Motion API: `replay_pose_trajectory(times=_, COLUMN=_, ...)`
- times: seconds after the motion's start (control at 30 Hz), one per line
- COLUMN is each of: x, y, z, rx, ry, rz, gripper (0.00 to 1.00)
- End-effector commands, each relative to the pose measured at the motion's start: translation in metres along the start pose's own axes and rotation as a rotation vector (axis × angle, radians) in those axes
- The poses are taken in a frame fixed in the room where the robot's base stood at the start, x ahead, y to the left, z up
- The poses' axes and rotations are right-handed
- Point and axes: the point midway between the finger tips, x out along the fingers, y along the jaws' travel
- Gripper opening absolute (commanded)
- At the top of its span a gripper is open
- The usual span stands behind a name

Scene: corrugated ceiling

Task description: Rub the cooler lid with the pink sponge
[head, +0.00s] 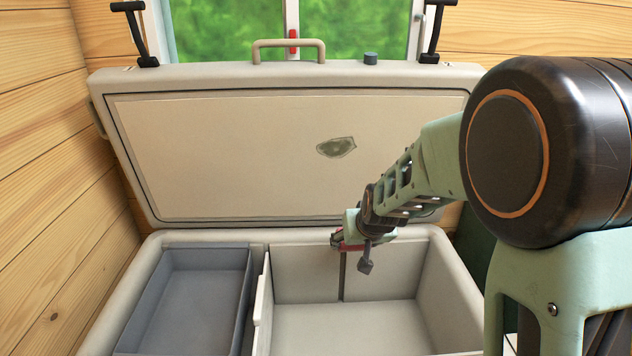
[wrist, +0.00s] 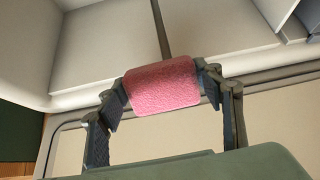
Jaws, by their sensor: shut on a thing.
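The cooler (head: 196,238) stands open, its beige lid (head: 220,150) tilted up at the back with the inner face toward me. A dark greenish stain (head: 336,147) marks that face, right of centre. My gripper (head: 349,240) is below the stain, near the cooler's back rim and in front of the lid's lower edge. In the wrist view it is shut on the pink sponge (wrist: 163,87), with a finger at each end. The sponge looks apart from the stain.
A grey tray (head: 198,300) sits in the cooler's left part, and a divider (head: 263,305) separates it from an empty light compartment (head: 350,325). A handle (head: 289,43) tops the lid. Wooden walls (head: 40,160) close the left side, and a window (head: 230,30) is behind.

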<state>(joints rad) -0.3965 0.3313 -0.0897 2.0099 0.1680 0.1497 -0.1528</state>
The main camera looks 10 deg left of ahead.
Motion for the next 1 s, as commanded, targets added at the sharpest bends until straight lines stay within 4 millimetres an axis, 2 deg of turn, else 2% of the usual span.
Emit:
replay_pose_trajectory(times=0.57, x=-0.008, y=-0.037, z=-0.034, rx=-0.03, ry=0.305, rz=-0.034, gripper=0.41)
replay_pose_trajectory(times=0.77, x=-0.025, y=-0.062, z=-0.053, rx=-0.035, ry=0.512, rz=-0.051, gripper=0.41)
replay_pose_trajectory(times=1.0, x=-0.062, y=-0.086, z=-0.075, rx=-0.024, ry=0.765, rz=-0.046, gripper=0.41)
